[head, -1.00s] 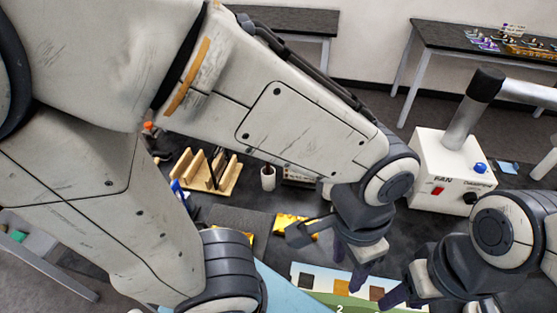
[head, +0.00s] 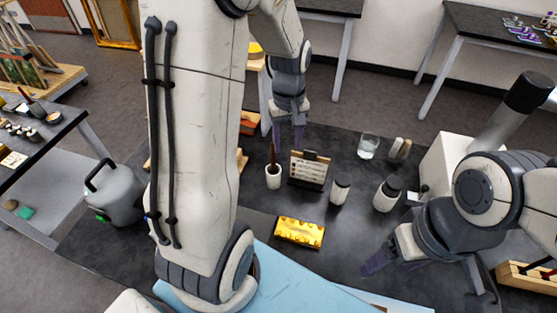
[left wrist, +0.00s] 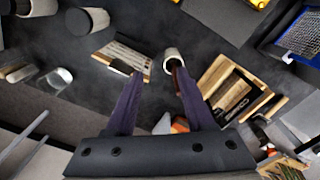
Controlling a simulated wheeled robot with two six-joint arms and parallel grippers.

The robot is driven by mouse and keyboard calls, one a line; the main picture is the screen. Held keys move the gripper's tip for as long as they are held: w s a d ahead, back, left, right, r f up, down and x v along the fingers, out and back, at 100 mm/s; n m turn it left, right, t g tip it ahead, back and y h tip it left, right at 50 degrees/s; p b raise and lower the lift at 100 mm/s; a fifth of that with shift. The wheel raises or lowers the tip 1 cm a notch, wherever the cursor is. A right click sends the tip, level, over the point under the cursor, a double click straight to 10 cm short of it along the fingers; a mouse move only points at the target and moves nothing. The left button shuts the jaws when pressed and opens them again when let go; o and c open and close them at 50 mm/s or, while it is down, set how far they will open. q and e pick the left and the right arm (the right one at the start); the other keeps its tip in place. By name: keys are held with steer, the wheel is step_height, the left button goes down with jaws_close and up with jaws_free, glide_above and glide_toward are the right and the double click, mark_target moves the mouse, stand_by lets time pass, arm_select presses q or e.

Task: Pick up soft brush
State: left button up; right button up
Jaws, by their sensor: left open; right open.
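A slim dark reddish-brown brush (head: 273,154), which I take to be the soft brush, stands upright in a small white cup (head: 273,180). Its lower end is hidden in the cup. The left gripper (head: 288,138) is open and points down, just behind and right of the brush in the head view. In the left wrist view, the cup (left wrist: 172,54) lies beyond the fingertips, and the brush (left wrist: 178,68) shows close by the right finger of the left gripper (left wrist: 157,76). Nothing shows held between the fingers. The right gripper (head: 390,266) is open and empty over the table's front right.
A clipboard-like card (head: 309,170) stands right of the cup. Two dark-lidded jars (head: 340,191) (head: 386,196), a glass (head: 368,147) and a gilt fragment (head: 300,231) are nearby. A wooden rack (left wrist: 233,90) sits right of the cup in the wrist view. A white machine (head: 442,160) stands at right.

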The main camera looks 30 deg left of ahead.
mark_target(273, 146)
arm_select(q)
steer(key=a+f, duration=0.1)
steer(key=f, duration=0.1)
steer(key=a+f+n, duration=0.1)
steer(key=a+f, duration=0.1)
steer(key=a+f+n, duration=0.1)
steer(key=f, duration=0.1)
steer(key=shift+w+a+p, duration=0.25)
steer(key=shift+a+p, duration=0.05)
steer(key=shift+p, duration=0.05)
steer(key=f+p, duration=0.1)
steer(key=f, duration=0.1)
steer(key=f+p, duration=0.1)
steer(key=f, duration=0.2)
steer(key=shift+w+a+f, duration=0.1)
steer(key=shift+w+a, duration=0.05)
steer(key=shift+w, duration=0.05)
steer(key=shift+f, duration=0.3)
steer(key=shift+c, duration=0.2)
jaws_close()
